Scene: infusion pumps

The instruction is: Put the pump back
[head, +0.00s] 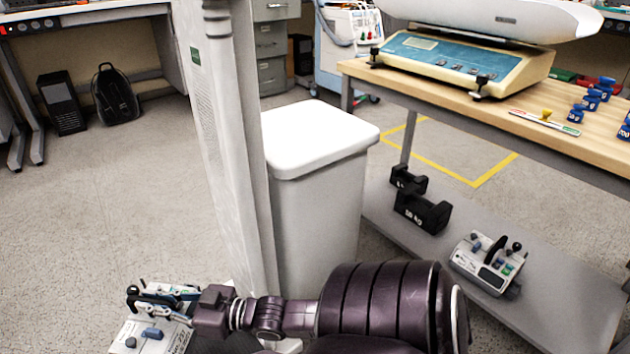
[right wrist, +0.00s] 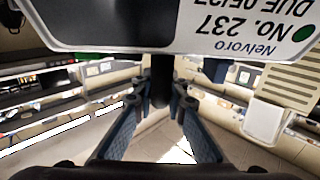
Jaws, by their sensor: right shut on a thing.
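My right gripper (head: 163,300) is at the lower left of the head view. It is shut on a white pump (head: 150,337) with a blue knob, partly cut off by the bottom edge. In the right wrist view the gripper fingers (right wrist: 161,103) close around a black post below the pump's body (right wrist: 205,28), whose label reads "Nelvoro No. 237" upside down. A similar pump (head: 488,263) with coloured buttons and black-tipped levers stands on the grey lower shelf (head: 520,312) under the wooden table. My left gripper is not in view.
A tall white post (head: 222,140) and a white lidded bin (head: 320,150) stand between the held pump and the shelf. Black weights (head: 420,208) sit on the shelf. A scale (head: 455,62) and blue weights (head: 592,100) are on the wooden table (head: 420,82).

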